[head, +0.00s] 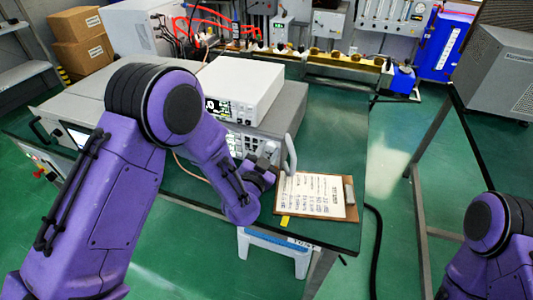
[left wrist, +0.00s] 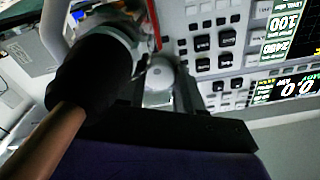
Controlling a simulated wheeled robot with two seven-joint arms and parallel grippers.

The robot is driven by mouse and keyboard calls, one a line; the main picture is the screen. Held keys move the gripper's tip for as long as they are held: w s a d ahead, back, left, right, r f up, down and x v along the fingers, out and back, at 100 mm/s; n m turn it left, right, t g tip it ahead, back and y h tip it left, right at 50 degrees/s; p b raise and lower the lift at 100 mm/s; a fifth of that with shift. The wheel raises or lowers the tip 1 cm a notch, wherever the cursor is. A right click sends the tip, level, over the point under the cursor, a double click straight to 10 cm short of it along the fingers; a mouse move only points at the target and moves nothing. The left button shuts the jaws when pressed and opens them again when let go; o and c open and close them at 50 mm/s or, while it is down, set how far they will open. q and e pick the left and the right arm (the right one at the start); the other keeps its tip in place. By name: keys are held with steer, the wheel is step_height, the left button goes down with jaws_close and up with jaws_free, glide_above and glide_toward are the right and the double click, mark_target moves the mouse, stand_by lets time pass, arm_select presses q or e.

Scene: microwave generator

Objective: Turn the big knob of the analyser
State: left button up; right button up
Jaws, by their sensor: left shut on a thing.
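The analyser's front panel (left wrist: 228,45) fills the right of the left wrist view, with square dark buttons and lit displays. The big knob (left wrist: 160,74) is pale and round and sits between the fingers of my left gripper (left wrist: 165,92), which is shut on it. In the head view, the grey-cased unit with the button panel (head: 236,143) stands on the green bench under a white unit (head: 242,84) with a small display. My left gripper (head: 268,165) is at the right end of that panel and hides the knob there. My right gripper is out of view; only its arm shows.
A pale handle (head: 291,154) stands up right beside my left gripper. A clipboard with a sheet (head: 315,193) lies just right of it. A brown cable (left wrist: 47,140) with a thick black end is close to the gripper. A blue-and-white stool (head: 272,248) is below the bench edge.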

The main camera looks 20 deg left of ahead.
arm_select(q)
steer(key=shift+m, duration=1.1)
steer(key=o, duration=1)
steer(key=shift+o, duration=0.2)
